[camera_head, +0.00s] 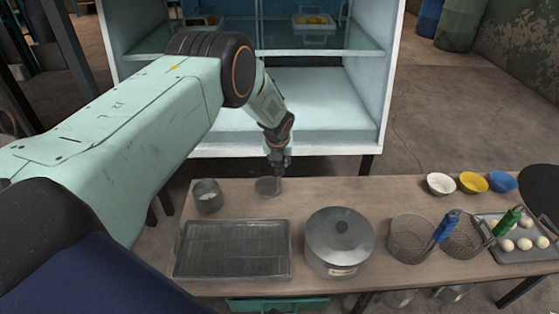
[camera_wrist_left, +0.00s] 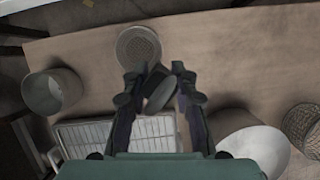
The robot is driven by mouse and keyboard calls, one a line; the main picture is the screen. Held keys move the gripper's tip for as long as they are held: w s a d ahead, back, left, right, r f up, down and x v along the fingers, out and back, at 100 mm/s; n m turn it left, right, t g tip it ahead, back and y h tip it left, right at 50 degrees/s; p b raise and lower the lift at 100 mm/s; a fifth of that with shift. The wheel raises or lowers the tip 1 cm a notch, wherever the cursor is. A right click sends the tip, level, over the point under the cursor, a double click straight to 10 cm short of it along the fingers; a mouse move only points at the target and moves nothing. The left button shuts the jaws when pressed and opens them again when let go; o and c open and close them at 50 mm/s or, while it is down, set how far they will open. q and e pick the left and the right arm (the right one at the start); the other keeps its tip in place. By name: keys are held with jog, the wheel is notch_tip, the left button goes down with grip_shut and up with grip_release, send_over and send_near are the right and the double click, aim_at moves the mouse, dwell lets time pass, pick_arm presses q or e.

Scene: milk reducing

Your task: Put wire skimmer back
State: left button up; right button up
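The wire skimmer's round mesh head (camera_head: 268,187) is near the back edge of the table, below my left gripper (camera_head: 279,162). In the left wrist view the mesh head (camera_wrist_left: 139,47) lies beyond the fingertips. A dark, rounded piece, apparently the skimmer's handle, sits between the two fingers of the left gripper (camera_wrist_left: 158,80), which look closed against its sides. I cannot tell whether the mesh head touches the table or hangs just above it. My right gripper is not in view.
On the table (camera_head: 330,190) are a small metal pot (camera_head: 208,197), a racked tray (camera_head: 235,252), a lidded pot (camera_head: 338,245), two wire baskets (camera_head: 408,240), an egg tray (camera_head: 520,254) and bowls (camera_head: 440,184). A white shelf unit (camera_head: 320,140) stands behind. The table's back middle is clear.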

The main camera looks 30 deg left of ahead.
pick_arm(q)
jog(key=o, duration=0.4)
jog(key=shift+r+p, duration=0.25)
jog(key=shift+p, duration=0.1)
jog(key=p+v, duration=0.6)
jog(key=v, duration=0.6)
jog(key=s+d+f+n+g+h, duration=0.1)
jog(key=s+d+f+n, duration=0.3)
jog(key=s+n, duration=0.15)
jog(key=s+d+f+n+h, duration=0.1)
jog(key=s+d+f+n, duration=0.25)
jog(key=s, duration=0.35)
jog(key=s+d+f+n+g+h, duration=0.1)
jog(key=s+d+f+n, duration=0.3)
jog(key=s, duration=0.3)
jog(key=s+n, duration=0.6)
jog(key=s, duration=0.2)
jog(key=s+n+g, duration=0.1)
jog(key=s+n, duration=0.5)
jog(key=s, duration=0.2)
jog(key=s+r+n+g+y, duration=0.1)
jog(key=s+n, duration=0.5)
jog(key=s, duration=0.2)
jog(key=shift+d, duration=0.15)
